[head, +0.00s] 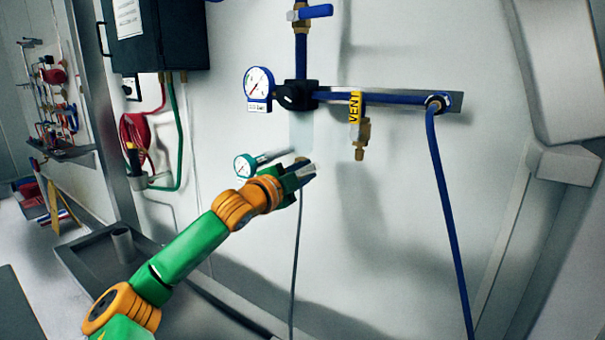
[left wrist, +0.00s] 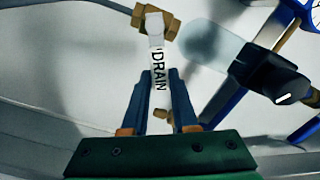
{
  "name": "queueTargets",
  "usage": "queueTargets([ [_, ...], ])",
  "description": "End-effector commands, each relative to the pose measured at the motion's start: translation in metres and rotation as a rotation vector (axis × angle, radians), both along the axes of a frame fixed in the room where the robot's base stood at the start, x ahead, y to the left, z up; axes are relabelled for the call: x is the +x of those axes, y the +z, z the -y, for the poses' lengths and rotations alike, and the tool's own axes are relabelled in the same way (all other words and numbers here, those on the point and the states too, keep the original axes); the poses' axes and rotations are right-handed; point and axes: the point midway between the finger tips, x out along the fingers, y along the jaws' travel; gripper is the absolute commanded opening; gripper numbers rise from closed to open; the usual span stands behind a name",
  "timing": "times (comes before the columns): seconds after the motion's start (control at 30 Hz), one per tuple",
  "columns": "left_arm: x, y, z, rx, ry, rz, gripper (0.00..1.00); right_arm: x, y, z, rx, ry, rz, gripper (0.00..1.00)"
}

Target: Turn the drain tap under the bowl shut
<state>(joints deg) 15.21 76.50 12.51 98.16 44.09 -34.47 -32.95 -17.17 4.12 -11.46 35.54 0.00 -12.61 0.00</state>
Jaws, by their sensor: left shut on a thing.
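The drain tap's brass body (left wrist: 142,17) sits at the top of the left wrist view, at the end of the clear bowl (left wrist: 215,48). Its white handle, marked DRAIN (left wrist: 158,68), runs down from the body, across it in this picture. My left gripper (left wrist: 160,88) has its blue fingers on both sides of the handle and is shut on it. In the head view my left gripper (head: 303,172) is just below the clear bowl (head: 301,130) and hides most of the tap. My right gripper is in neither view.
A gauge (head: 245,165) is left of my left gripper. Above are a black regulator (head: 296,95), another gauge (head: 258,84) and a blue pipe (head: 390,98). A yellow VENT valve (head: 355,110) hangs to the right. A thin grey hose (head: 294,265) runs down the wall.

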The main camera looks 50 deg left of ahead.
Motion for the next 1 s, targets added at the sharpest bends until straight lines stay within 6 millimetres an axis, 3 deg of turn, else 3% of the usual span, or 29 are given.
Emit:
queueTargets([
  [0.5,0.001,-0.022,0.005,0.368,0.003,-0.086,0.0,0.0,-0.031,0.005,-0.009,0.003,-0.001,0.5],
  [1.0,0.001,-0.025,0.005,0.47,0.005,-0.11,0.0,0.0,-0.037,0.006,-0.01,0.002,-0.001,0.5],
])
